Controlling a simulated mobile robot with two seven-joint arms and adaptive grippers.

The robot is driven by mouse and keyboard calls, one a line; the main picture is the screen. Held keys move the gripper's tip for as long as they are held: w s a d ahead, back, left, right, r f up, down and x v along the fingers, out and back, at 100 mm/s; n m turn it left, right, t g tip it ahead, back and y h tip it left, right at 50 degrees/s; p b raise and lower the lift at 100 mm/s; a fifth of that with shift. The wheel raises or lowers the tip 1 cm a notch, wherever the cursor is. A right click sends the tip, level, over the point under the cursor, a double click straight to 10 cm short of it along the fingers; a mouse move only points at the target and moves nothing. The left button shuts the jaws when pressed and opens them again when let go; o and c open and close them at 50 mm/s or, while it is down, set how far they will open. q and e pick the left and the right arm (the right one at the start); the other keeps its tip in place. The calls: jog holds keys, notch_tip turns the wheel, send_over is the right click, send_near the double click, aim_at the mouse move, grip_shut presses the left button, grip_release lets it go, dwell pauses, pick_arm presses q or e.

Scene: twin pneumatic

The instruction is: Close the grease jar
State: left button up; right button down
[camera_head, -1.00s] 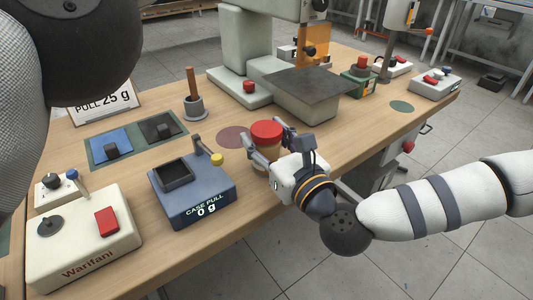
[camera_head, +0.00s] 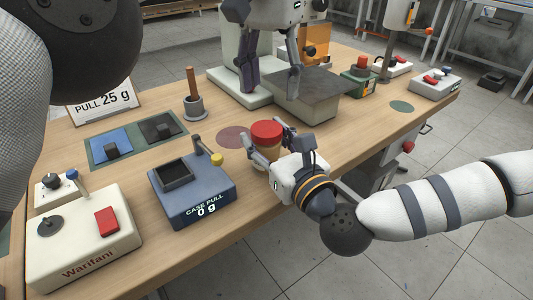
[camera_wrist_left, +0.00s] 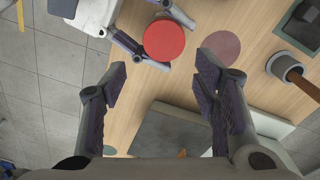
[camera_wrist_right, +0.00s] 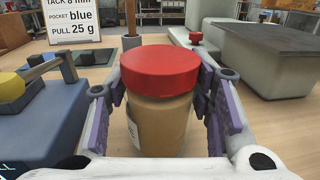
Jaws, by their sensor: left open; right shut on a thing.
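The grease jar (camera_wrist_right: 160,125) is a tan jar standing upright on the table. A red lid (camera_wrist_right: 160,72) sits on its top; I cannot tell whether it is screwed tight. My right gripper (camera_head: 266,146) is shut around the jar's body, with one finger on each side, below the lid. My left gripper (camera_head: 268,92) is open and empty, above the table behind the jar, fingers pointing down. In the left wrist view the lid (camera_wrist_left: 164,40) shows beyond and between the open fingers (camera_wrist_left: 158,88), apart from them.
A blue-grey case-pull device (camera_head: 192,190) stands left of the jar. A pale press (camera_head: 310,100) with a dark plate is behind it.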

aim_at(267, 128)
pick_arm(q)
jog(key=shift+s+a, duration=0.15)
jog(key=shift+a, duration=0.2)
notch_tip(267, 128, down, 8)
jog(key=shift+f, duration=0.1)
dwell(0.4)
jog(key=c, duration=1)
jog(key=m, duration=0.6)
jog(key=shift+m, duration=0.3)
jog(key=o, duration=1.3)
jog(key=shift+c, duration=0.2)
